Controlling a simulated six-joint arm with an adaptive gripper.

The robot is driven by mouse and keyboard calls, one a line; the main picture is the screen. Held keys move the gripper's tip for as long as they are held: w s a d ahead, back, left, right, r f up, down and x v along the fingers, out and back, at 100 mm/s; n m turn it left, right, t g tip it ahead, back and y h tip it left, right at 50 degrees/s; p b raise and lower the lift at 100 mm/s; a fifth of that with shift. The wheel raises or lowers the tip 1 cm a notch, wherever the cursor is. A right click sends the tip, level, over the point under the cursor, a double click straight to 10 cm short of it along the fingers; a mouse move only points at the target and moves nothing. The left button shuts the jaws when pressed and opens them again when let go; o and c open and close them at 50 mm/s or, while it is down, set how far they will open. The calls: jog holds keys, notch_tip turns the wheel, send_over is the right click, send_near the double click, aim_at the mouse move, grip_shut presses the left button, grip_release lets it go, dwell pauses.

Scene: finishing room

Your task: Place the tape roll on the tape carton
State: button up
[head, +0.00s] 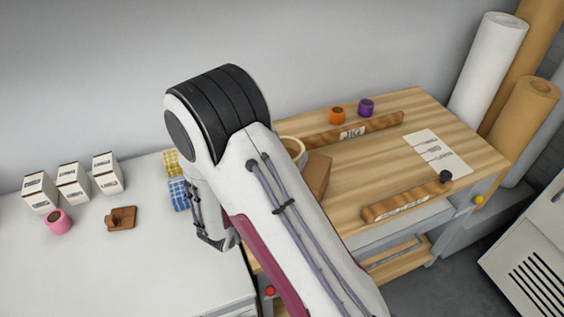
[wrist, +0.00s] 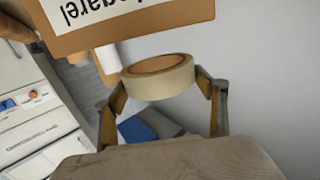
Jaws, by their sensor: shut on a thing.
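The tape roll (wrist: 158,86) is a pale cream ring with a tan inner core. My gripper (wrist: 160,78) is shut on it, one finger on each side, in the wrist view. In the head view the roll (head: 293,148) shows partly beside my arm, which hides my gripper. The tape carton (head: 317,174) is a brown box on the wooden bench, partly hidden by my arm. In the wrist view a brown carton with a white label (wrist: 120,12) fills the top edge, close to the roll. I cannot tell whether they touch.
On the wooden bench (head: 385,158) are an orange roll (head: 337,115), a purple roll (head: 366,107), two wooden bars (head: 405,200) and a paper sheet (head: 440,152). White boxes (head: 74,183), a pink roll (head: 58,222) and a brown holder (head: 121,218) stand on the white table at left.

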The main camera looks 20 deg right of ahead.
jog(key=shift+f, duration=1.8)
jog(key=shift+f, duration=0.1)
jog(key=o, duration=1.1)
jog(key=shift+v, duration=6)
jog(key=shift+w, duration=0.1)
